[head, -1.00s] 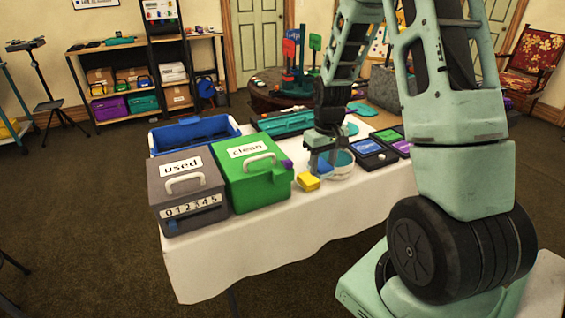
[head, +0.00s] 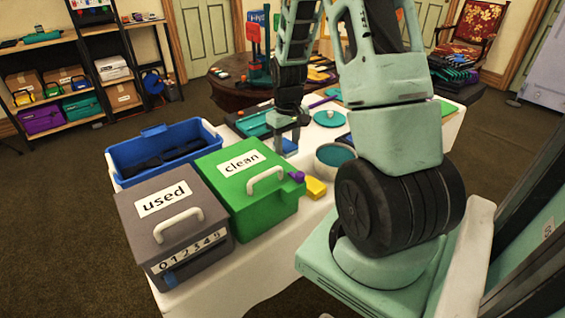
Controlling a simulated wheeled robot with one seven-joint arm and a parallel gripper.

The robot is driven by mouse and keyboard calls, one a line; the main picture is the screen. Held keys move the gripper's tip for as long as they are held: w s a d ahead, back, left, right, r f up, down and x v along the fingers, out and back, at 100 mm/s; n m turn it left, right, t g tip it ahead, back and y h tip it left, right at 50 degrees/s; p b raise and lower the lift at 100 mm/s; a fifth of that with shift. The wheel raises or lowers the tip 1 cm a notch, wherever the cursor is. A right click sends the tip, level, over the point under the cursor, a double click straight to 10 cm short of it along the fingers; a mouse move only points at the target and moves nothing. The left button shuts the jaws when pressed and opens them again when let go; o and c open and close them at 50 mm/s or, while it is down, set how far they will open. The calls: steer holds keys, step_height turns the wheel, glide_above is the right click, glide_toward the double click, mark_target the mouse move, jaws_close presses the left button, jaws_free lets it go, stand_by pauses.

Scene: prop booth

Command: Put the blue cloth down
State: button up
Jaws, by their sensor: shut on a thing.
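My gripper (head: 286,137) points down over the white-covered table, behind the green box. It is shut on the blue cloth (head: 290,147), which shows as a small blue patch under the fingers. The arm hides part of the table to the right. I cannot tell whether the cloth touches anything beneath it.
The green "clean" box (head: 226,192) and grey "used" box (head: 165,222) stand at the front left, with a blue bin (head: 120,163) behind. A yellow block (head: 315,188), a round bowl (head: 322,164) and a teal tray (head: 250,122) are near my gripper.

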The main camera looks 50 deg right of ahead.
steer(key=shift+f, duration=3.25)
steer(key=shift+f, duration=0.2)
steer(key=o, duration=1.1)
steer(key=shift+r, duration=0.1)
